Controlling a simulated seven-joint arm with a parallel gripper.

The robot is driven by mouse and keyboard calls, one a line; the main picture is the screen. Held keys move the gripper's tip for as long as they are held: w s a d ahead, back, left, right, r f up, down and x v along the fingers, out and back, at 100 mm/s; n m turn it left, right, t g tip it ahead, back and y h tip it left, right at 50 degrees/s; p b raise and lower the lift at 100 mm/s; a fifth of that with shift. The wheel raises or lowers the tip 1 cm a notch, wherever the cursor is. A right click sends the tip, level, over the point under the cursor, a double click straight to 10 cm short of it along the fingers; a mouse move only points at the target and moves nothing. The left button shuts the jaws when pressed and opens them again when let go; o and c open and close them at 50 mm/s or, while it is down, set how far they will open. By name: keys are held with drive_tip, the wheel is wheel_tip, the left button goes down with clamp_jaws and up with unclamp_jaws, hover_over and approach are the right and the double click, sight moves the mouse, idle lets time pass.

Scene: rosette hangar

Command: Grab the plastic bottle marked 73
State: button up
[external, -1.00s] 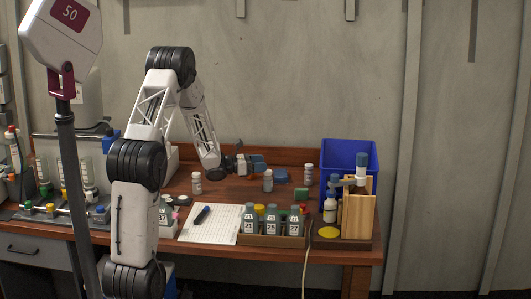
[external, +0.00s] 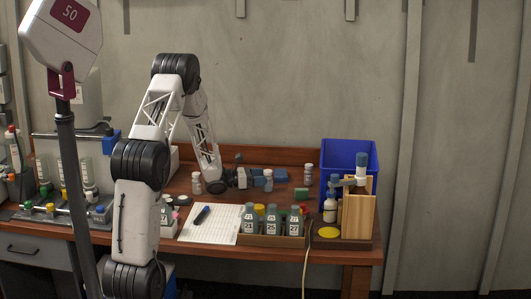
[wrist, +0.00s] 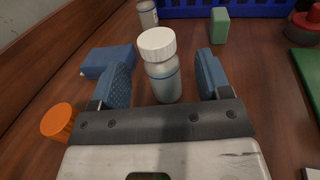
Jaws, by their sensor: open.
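A small white-capped plastic bottle (wrist: 163,84) stands upright between the two blue fingers of my gripper (wrist: 163,82) in the wrist view. The fingers are open, with a gap on each side of the bottle. No number can be read on its visible side. In the external view the same bottle (external: 268,184) stands at the middle of the wooden bench, partly hidden by my gripper (external: 262,177), which is low and level beside it. Similar white-capped bottles stand at the left (external: 196,184) and at the back right (external: 308,176); their marks are unreadable.
A blue box (wrist: 107,62) lies left of the fingers, with an orange cap (wrist: 59,121) nearer. A green block (wrist: 220,25) stands behind. In the external view, a crate (external: 270,241) of numbered bottles, a paper sheet (external: 210,228), a blue bin (external: 349,153) and a wooden rack (external: 360,215) surround the area.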

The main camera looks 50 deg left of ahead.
drive_tip(key=shift+f, duration=0.1)
drive_tip(key=shift+f, duration=0.6)
drive_tip(key=shift+x, duration=2.5)
drive_tip(key=shift+r, duration=0.15)
drive_tip(key=c, duration=1)
